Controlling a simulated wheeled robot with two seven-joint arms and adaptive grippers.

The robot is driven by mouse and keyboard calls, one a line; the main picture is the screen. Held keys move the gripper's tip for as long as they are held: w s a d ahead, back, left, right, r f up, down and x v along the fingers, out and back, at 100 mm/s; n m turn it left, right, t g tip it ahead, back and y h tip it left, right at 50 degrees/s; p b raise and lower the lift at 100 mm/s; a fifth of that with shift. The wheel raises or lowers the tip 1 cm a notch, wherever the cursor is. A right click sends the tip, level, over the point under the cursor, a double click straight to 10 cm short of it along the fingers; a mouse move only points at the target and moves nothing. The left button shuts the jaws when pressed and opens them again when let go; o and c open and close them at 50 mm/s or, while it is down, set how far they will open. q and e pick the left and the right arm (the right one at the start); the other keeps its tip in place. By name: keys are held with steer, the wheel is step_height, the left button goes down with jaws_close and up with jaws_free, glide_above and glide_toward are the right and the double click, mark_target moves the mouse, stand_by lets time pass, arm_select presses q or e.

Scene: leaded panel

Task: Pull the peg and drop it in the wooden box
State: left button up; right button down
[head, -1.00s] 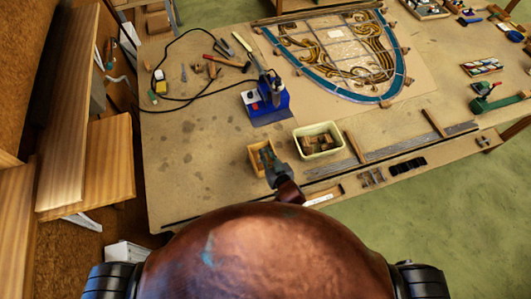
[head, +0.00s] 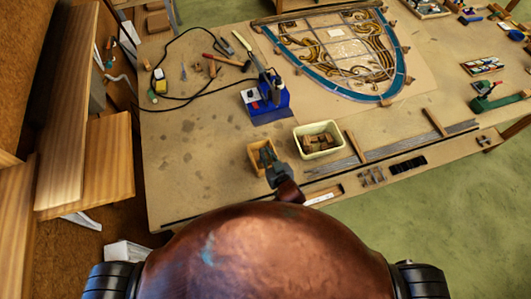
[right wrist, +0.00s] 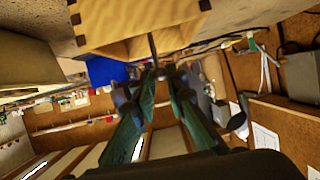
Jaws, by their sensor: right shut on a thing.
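The small open wooden box (head: 254,157) stands near the front edge of the workbench, left of a cream tub. My right gripper (head: 268,158) reaches over the box from the front and partly hides its inside. In the right wrist view the gripper (right wrist: 154,76) is shut on a thin dark peg (right wrist: 152,46). The peg sticks out from the fingertips toward the wooden box (right wrist: 140,22), which fills the top of that view. I cannot tell whether the peg touches the box. My left gripper is not in view.
The cream tub (head: 298,143) with brown pieces stands close to the right of the box. A blue soldering station (head: 276,103) stands behind. The leaded panel (head: 402,72) lies at the back right. Metal strips (head: 415,143) lie right of the tub. Bare bench lies to the left.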

steer(key=shift+f+b, duration=1.45)
steer(key=shift+f, duration=0.7)
stand_by(0.9)
steer(key=c, duration=1.8)
jaws_free()
steer(key=shift+c, duration=0.2)
steer(key=v, duration=1.2)
steer(key=shift+r, duration=0.15)
